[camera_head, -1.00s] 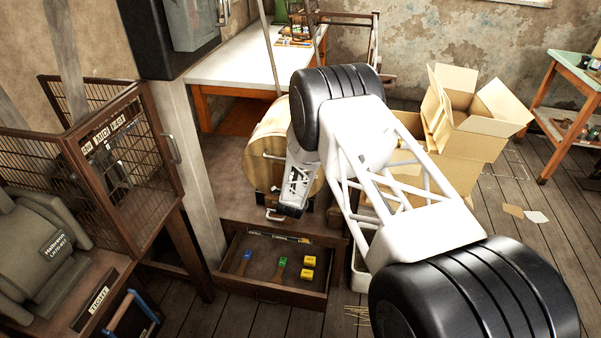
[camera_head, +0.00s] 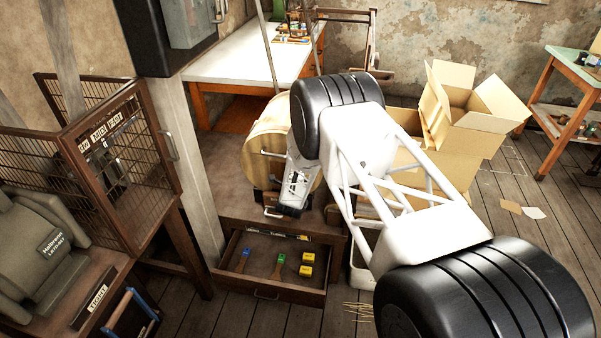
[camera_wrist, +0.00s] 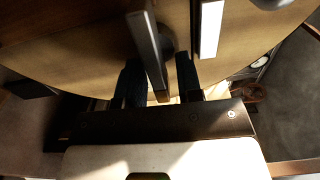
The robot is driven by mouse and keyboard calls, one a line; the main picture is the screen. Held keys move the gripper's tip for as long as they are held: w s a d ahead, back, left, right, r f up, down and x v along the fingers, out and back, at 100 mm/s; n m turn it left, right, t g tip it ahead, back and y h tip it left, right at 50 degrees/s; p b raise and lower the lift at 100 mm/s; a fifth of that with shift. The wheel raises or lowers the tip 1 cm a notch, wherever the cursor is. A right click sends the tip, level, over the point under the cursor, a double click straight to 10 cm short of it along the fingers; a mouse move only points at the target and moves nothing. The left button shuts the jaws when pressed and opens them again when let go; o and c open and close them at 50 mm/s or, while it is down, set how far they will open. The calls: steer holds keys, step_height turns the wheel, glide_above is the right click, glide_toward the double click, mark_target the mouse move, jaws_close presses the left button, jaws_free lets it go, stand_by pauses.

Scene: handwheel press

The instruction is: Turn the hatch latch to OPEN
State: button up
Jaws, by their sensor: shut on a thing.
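A round wooden drum (camera_head: 262,140) stands on the cabinet, partly hidden behind my arm. In the wrist view its curved wooden face (camera_wrist: 90,55) fills the upper half. A dark bar handle (camera_wrist: 148,45), which appears to be the latch, stands out from that face on a round mount. My gripper (camera_wrist: 158,85) has its two dark fingers on either side of the handle's near end and is shut on it. In the head view my gripper (camera_head: 290,208) is low in front of the drum and hides the latch. I cannot read any OPEN mark.
Below the drum, an open drawer (camera_head: 262,293) holds brushes and yellow blocks. A wire cage (camera_head: 110,165) and a grey machine (camera_head: 40,250) stand left. Cardboard boxes (camera_head: 470,125) are behind my arm on the right. A pale strip (camera_wrist: 208,25) is beside the handle.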

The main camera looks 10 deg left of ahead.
steer(key=o, duration=0.5)
steer(key=shift+o, duration=0.2)
steer(key=shift+s, duration=0.15)
steer(key=s, duration=0.7)
steer(key=shift+s, duration=0.3)
stand_by(0.3)
